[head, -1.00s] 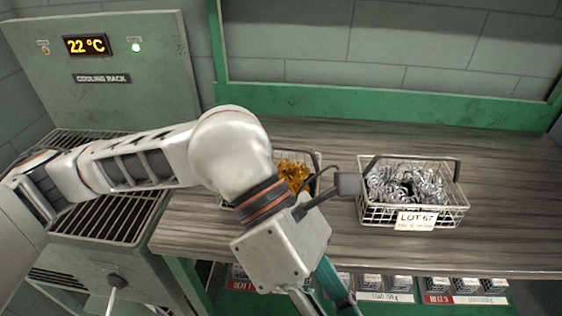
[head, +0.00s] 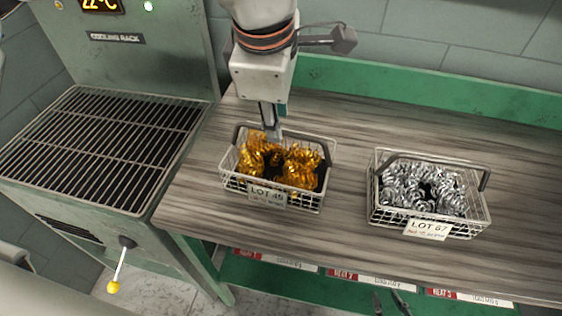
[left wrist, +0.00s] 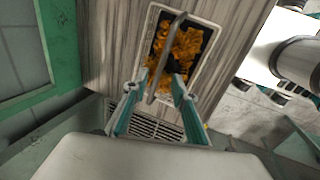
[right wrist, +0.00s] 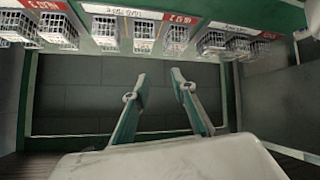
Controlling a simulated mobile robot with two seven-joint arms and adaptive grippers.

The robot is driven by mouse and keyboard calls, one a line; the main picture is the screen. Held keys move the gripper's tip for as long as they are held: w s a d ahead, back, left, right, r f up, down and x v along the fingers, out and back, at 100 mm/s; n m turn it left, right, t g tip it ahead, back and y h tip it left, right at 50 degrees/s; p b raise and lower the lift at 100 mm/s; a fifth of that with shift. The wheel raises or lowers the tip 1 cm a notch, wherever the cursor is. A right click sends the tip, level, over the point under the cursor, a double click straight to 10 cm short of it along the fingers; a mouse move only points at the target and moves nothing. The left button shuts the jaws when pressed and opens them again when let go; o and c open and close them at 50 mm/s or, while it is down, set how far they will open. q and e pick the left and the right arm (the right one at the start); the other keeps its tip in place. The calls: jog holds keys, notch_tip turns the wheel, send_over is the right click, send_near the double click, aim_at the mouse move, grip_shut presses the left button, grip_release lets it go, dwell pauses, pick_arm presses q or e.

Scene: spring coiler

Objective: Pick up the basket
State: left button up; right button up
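The wire basket labelled LOT 45 (head: 267,196) holds gold springs and stands upright on the bench, its dark handle raised. The wire basket labelled LOT 67 (head: 428,229) holds silver springs and stands to its right. My left gripper (head: 275,136) comes down from above at the back of the LOT 45 basket; its tips are hard to make out there. In the left wrist view, my left gripper (left wrist: 164,84) is open, with the basket handle (left wrist: 168,55) crossing between its fingers. My right gripper (head: 391,304) is open and empty below the bench front; the right wrist view shows its spread fingers (right wrist: 157,82).
A cooling rack (head: 95,150) with a slatted top and a yellow-knobbed lever (head: 113,287) stands left of the bench (head: 345,140). A shelf under the bench carries labels and, in the right wrist view, several small wire baskets (right wrist: 143,35). Bench space between the two baskets is clear.

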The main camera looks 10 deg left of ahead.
pick_arm(q)
send_over(280, 154)
jog(key=f, duration=0.5)
jog(key=shift+s+b, duration=0.25)
jog(key=shift+b, duration=0.1)
jog(key=shift+r, duration=0.1)
grip_shut()
jog(key=shift+d, duration=0.1)
